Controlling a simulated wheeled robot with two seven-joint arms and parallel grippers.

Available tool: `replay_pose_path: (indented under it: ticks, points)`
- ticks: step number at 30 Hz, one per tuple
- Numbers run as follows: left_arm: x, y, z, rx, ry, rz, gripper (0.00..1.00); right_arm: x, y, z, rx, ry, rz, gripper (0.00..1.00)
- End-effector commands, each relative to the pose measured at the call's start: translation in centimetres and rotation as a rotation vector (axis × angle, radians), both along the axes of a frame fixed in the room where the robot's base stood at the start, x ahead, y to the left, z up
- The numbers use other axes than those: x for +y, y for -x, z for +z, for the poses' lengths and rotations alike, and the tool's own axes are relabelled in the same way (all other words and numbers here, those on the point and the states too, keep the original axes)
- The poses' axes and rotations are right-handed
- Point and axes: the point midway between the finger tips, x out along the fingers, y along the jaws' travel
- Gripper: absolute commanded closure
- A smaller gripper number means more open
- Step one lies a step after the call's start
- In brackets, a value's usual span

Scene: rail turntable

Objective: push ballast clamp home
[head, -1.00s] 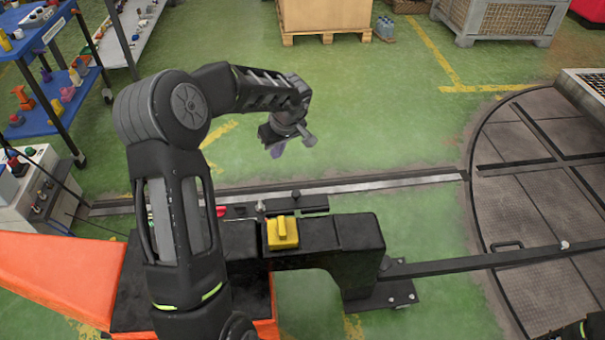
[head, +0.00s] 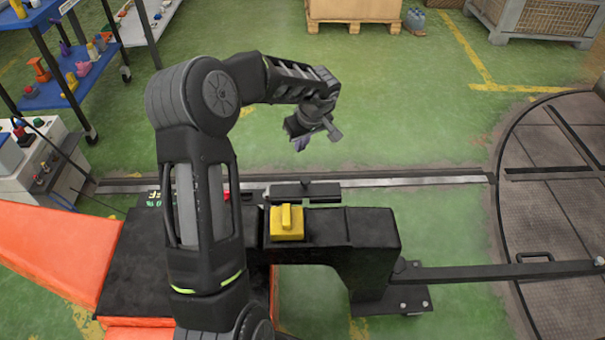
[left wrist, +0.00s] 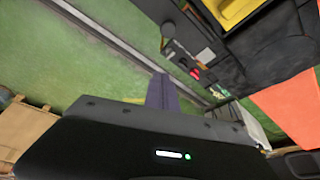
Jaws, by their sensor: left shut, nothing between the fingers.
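A yellow block with a raised grip (head: 287,223) sits on top of a black beam (head: 372,228); I cannot tell for sure whether it is the ballast clamp. My left gripper (head: 302,142) is shut and empty, hanging over the green floor beyond the rail, apart from the block and bar. In the left wrist view its purple-grey fingers (left wrist: 162,92) are together, and part of the yellow block (left wrist: 230,10) shows at the top edge. My right gripper is out of view.
A steel rail (head: 420,180) runs to the round turntable (head: 540,210) at right. An orange body (head: 50,250) is at left, with a white control box (head: 45,160) and a shelf rack (head: 85,75) behind. A wooden crate (head: 352,10) stands far back. The floor between is clear.

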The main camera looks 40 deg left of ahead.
Motion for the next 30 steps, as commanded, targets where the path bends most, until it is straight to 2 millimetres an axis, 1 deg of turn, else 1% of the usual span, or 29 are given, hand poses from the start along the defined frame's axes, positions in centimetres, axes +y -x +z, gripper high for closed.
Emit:
replay_pose_path:
  ticks: [8,14,20,30]
  points:
    - [0.0,0.0,0.1,0.0,0.0,0.0,1.0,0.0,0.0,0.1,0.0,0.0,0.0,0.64]
    - [0.2,-0.1,-0.7,0.0,0.0,0.0,1.0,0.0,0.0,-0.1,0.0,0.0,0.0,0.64]
    - [1.0,-0.4,-3.3,0.002,0.0,0.0,1.0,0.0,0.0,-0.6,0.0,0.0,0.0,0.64]
    - [3.2,-1.3,-9.7,0.002,0.0,0.0,1.0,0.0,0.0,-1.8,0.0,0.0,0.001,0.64]
